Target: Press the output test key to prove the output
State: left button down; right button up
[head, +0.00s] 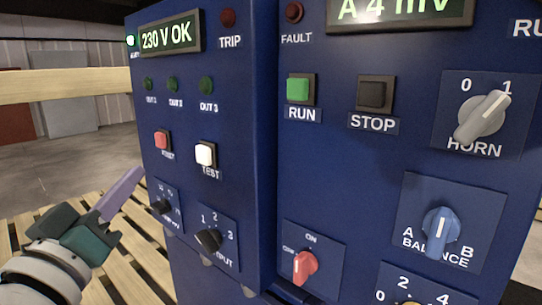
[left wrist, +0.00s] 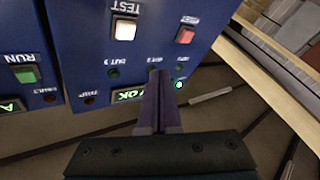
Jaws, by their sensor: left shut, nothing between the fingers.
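The white test key (head: 206,154), labelled TEST, sits on the blue left panel (head: 180,110), right of a red key (head: 162,140). The white key also shows at the top of the left wrist view (left wrist: 124,31). Below it is a black output selector (head: 208,240) marked 1, 2, 3; its label is partly hidden. The display (head: 170,37) reads 230 V OK. My left gripper (head: 136,172) is shut and empty, left of the panel and apart from the white key in the head view. The shut fingers (left wrist: 160,76) point toward the panel in the wrist view. My right gripper is out of view.
The right panel carries a green RUN key (head: 300,89), black STOP key (head: 375,94), grey HORN knob (head: 482,116), blue BALANCE knob (head: 441,232) and red switch (head: 305,266). Three dark green OUT lamps sit above the keys. A wooden pallet (head: 130,265) lies behind my left gripper.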

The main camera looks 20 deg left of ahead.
aim_at(203, 155)
pick_arm(q)
jog(key=w+d+b, duration=0.2)
jog(key=w+d, duration=0.1)
jog(key=w, duration=0.4)
jog(key=shift+w, duration=0.1)
dwell(1.9)
jog(key=shift+w+d, duration=0.2)
jog(key=shift+w, duration=0.15)
jog(key=shift+w+d+b, duration=0.2)
jog(key=shift+w+b, duration=0.2)
jog(key=shift+w, duration=0.05)
dwell(0.6)
dwell(0.4)
jog(key=shift+s+a+p, duration=0.35)
jog(key=shift+s+p, duration=0.15)
jog(key=shift+s, duration=0.35)
